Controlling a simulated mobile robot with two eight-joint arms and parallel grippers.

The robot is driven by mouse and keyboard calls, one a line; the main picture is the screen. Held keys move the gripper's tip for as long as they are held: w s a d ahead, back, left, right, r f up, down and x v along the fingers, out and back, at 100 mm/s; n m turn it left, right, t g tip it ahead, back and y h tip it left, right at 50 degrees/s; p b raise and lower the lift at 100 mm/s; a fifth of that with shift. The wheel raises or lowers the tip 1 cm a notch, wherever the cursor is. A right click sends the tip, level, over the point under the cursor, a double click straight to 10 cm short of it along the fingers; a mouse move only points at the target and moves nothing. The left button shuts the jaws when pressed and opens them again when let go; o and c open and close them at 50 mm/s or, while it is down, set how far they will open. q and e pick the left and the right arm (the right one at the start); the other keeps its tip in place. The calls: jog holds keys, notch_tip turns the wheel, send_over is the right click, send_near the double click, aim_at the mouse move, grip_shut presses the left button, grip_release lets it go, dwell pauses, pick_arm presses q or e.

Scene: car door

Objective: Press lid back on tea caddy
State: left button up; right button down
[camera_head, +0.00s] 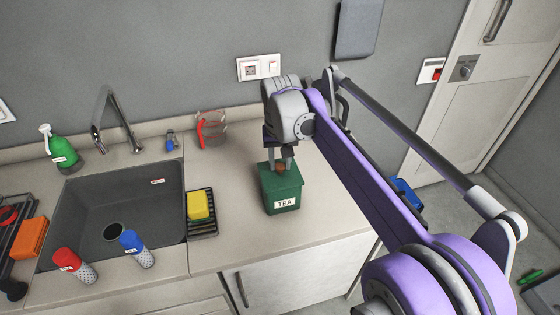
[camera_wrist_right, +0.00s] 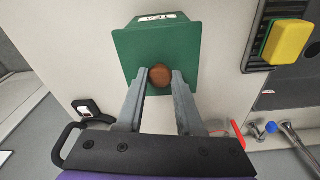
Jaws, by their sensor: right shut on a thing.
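The green tea caddy (camera_head: 283,198) stands upright on the counter, its white TEA label facing the front edge. Its green lid (camera_head: 287,177) sits on top; I cannot tell whether it is pressed fully down. My right gripper (camera_head: 281,165) reaches down from above and is shut on the brown lid knob (camera_head: 281,168). In the right wrist view the gripper's grey fingers (camera_wrist_right: 160,82) hold the round knob (camera_wrist_right: 160,75) from both sides, over the lid (camera_wrist_right: 158,45). My left gripper is not in view.
The sink (camera_head: 115,205) lies to the left, with a yellow sponge (camera_head: 198,206) on a black rack (camera_head: 203,226) between it and the caddy. A clear jug with a red handle (camera_head: 211,128) stands behind. The counter (camera_head: 325,215) right of the caddy is clear.

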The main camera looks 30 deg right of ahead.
grip_release()
dwell(0.4)
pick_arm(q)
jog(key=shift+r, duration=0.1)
pick_arm(e)
jog(key=shift+r, duration=0.1)
jog(key=shift+r+p, duration=1.9)
jog(key=shift+r, duration=1.5)
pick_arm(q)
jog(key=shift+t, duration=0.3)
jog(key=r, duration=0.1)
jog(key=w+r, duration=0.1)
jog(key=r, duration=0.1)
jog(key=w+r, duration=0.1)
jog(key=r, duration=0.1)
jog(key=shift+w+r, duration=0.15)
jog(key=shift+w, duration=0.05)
pick_arm(e)
grip_shut()
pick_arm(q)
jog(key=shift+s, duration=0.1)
pick_arm(e)
jog(key=shift+f, duration=0.25)
